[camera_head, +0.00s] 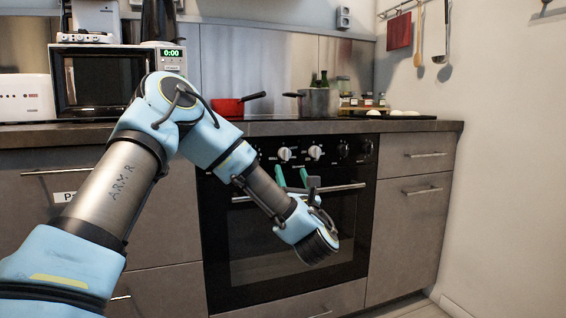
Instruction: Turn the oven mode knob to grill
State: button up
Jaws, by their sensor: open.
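The black oven (285,240) is built in under the counter, with a row of knobs along its top panel. Two knobs are light with small markings around them, a left one (284,154) and a right one (315,152). Two dark knobs (343,150) are farther right. Which knob sets the oven mode, and its setting, are too small to read. My gripper (291,170) shows two green fingers, apart with nothing between them. It is just below the light knobs, in front of the oven handle (340,188). My arm hides the left end of the panel.
A microwave (95,80) and a white toaster (25,97) stand on the counter (420,126) at left. A red pan (228,107) and a grey pot (320,102) sit above the oven. Drawers (415,190) and a wall are at right.

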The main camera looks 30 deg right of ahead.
aim_at(286, 158)
jog(key=x, duration=0.8)
jog(key=shift+d+b, duration=0.1)
jog(key=shift+b, duration=0.3)
jog(key=shift+s, duration=0.1)
grip_shut()
